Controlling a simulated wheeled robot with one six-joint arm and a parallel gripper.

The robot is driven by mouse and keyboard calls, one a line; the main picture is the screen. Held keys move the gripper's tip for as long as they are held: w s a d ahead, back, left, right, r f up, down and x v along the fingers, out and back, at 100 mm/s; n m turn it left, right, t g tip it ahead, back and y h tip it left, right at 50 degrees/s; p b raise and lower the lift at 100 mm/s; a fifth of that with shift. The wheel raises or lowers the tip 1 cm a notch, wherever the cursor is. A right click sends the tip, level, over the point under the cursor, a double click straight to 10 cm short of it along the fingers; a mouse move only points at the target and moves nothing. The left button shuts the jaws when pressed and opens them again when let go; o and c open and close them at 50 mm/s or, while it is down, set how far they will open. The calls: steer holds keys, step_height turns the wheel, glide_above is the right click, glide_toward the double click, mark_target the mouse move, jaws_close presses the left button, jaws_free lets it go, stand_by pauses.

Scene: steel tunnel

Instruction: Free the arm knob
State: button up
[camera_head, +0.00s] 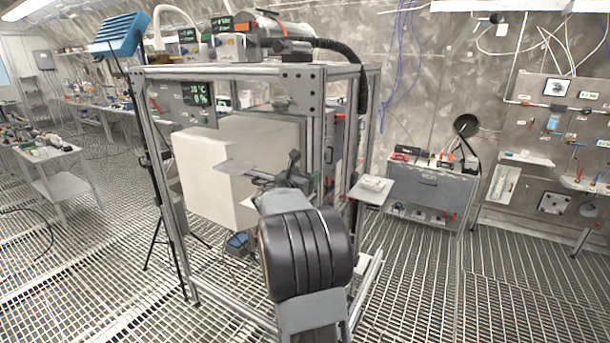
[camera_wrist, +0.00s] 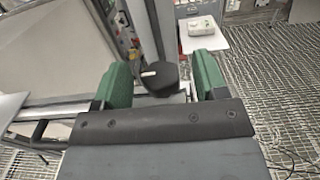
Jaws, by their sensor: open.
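A black knob (camera_wrist: 162,78) with a small white mark shows in the wrist view, on a grey metal profile of the frame. My gripper (camera_wrist: 162,63) is open. Its two green fingers stand apart, one to the left and one to the right of the knob in the picture, and I see no contact with it. I cannot tell how deep the knob lies between them. In the head view my arm reaches to the frame (camera_head: 310,130), and my own arm hides much of the area around the gripper.
A white box (camera_head: 210,165) sits inside the frame, left of my arm. A small shelf (camera_head: 371,191) with a pale object juts out on the right. A grey cabinet (camera_head: 432,195) stands against the wall. The grated floor at the lower right is clear.

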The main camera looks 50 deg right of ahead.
steer(key=c, duration=0.9)
steer(key=shift+f, duration=0.1)
steer(key=shift+b, duration=0.5)
